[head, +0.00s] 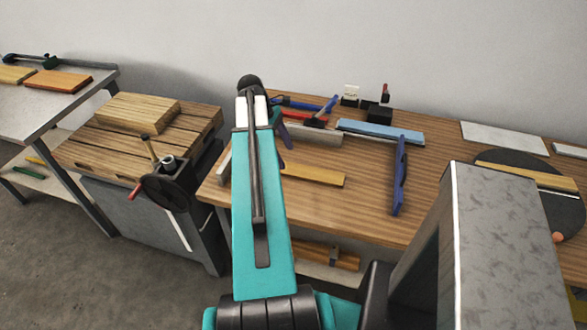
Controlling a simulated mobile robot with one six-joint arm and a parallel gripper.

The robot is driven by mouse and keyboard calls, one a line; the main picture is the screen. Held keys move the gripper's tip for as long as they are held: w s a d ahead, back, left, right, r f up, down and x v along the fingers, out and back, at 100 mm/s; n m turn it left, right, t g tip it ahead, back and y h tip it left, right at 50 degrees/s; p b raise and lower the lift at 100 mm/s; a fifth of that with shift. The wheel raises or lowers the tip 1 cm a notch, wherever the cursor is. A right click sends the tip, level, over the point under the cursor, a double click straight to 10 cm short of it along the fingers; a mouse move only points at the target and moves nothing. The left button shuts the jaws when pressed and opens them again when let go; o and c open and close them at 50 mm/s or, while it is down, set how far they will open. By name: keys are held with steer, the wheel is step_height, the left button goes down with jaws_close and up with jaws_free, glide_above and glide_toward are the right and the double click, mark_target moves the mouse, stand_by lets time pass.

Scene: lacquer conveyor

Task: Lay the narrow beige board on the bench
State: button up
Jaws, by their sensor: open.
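A narrow yellowish-beige board (527,176) lies across a dark round disc (568,215) at the right end of the wooden bench (365,205). Another narrow yellowish-beige board (318,176) lies flat on the bench just right of my teal arm, its left end close to or behind the arm. I cannot tell which of the two the task names. My arm rises through the middle of the view and covers part of the bench's left side.
Blue-purple clamps (399,175), a light-blue block (380,131) and small tools crowd the bench's back and middle. A pale sheet (505,137) lies back right. Left stand a slatted worktable (78,153) with a thick wooden block (138,112) and a grey table (22,118) with boards.

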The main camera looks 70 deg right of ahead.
mark_target(293, 169)
steer(key=shift+s+f, duration=0.15)
steer(key=shift+f, duration=0.2)
steer(key=shift+p+x, duration=0.95)
steer(key=shift+x, duration=1.65)
steer(key=c, duration=1.4)
steer(key=shift+r, duration=0.2)
